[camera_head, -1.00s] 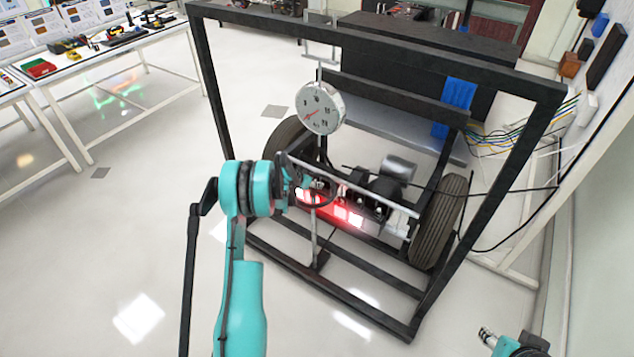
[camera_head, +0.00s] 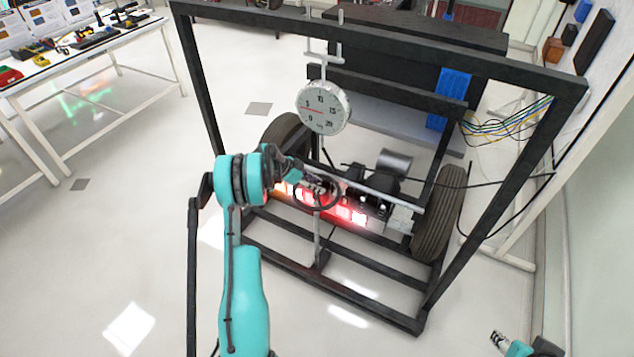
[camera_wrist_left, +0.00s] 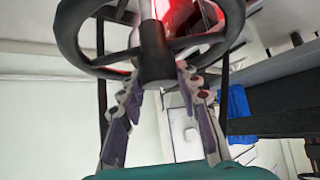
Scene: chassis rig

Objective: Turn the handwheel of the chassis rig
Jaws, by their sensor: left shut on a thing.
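The handwheel (camera_head: 338,201) is a dark spoked ring at the front of the chassis rig, below the round dial gauge (camera_head: 323,107). In the left wrist view the handwheel (camera_wrist_left: 68,32) fills the top, with its dark hub between my fingers. My left gripper (camera_head: 299,178) is at the wheel's left side in the head view. In the left wrist view my left gripper (camera_wrist_left: 160,80) is shut on the handwheel at its hub. The exact finger contact is partly hidden. My right gripper (camera_head: 498,339) shows only in part at the lower right, away from the rig.
A black frame (camera_head: 205,110) surrounds the rig, with upright posts and a top bar near my left arm. Tires (camera_head: 440,212) stand on both sides. Red lights glow behind the wheel. Cables hang at the right. A workbench (camera_head: 95,62) is at the left, with clear floor between.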

